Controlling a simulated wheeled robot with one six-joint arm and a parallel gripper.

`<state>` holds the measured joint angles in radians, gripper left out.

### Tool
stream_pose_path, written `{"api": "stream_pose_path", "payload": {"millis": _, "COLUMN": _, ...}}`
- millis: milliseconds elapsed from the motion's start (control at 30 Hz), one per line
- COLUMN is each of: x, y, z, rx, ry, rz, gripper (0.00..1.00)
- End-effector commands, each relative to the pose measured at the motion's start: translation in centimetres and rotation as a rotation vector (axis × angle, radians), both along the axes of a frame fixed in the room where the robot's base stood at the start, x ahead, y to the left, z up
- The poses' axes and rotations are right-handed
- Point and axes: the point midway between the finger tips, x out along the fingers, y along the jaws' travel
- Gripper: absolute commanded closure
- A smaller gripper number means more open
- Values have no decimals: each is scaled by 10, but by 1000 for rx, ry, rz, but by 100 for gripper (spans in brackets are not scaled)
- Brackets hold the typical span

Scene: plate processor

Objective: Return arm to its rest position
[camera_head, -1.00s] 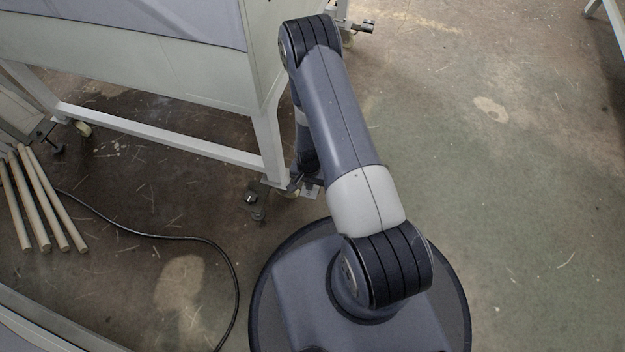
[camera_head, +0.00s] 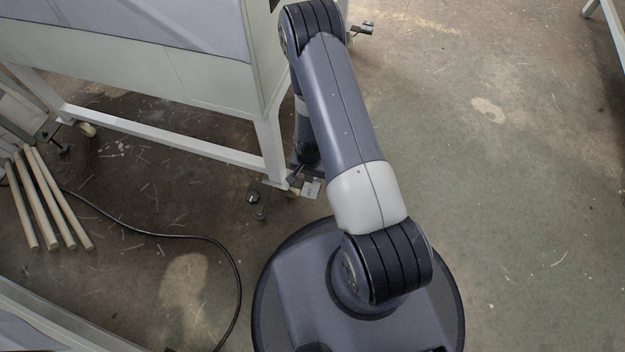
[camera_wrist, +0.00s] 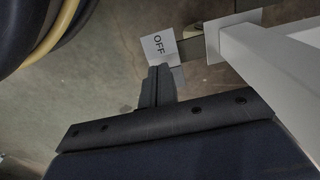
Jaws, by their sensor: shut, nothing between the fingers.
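My arm rises from my base in the head view, bends at the top, and its forearm hangs down behind the upper arm. My gripper is low beside the white machine frame's leg (camera_head: 270,150), mostly hidden there by my own arm. In the wrist view my gripper (camera_wrist: 158,72) has its dark fingers together with nothing between them.
A white machine with grey covering (camera_head: 150,70) stands at the upper left on casters. Several pale rods (camera_head: 48,200) and a black cable (camera_head: 185,237) lie on the floor at left. The floor (camera_head: 500,200) to the right is clear.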

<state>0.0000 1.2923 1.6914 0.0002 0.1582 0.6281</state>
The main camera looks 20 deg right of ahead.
Motion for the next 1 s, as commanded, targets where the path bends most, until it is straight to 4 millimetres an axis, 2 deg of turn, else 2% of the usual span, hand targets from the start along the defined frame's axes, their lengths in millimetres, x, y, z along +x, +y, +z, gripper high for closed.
{"api": "stream_pose_path", "payload": {"millis": 267, "x": 0, "y": 0, "z": -12, "rx": 0, "ry": 0, "rz": 0, "gripper": 100}}
{"api": "stream_pose_path", "payload": {"millis": 700, "x": 0, "y": 0, "z": -68, "rx": 0, "ry": 0, "rz": 0, "gripper": 100}}
{"api": "stream_pose_path", "payload": {"millis": 800, "x": 0, "y": 0, "z": -73, "rx": 0, "ry": 0, "rz": 0, "gripper": 100}}
{"api": "stream_pose_path", "payload": {"millis": 1000, "x": 0, "y": 0, "z": -69, "rx": 0, "ry": 0, "rz": 0, "gripper": 100}}
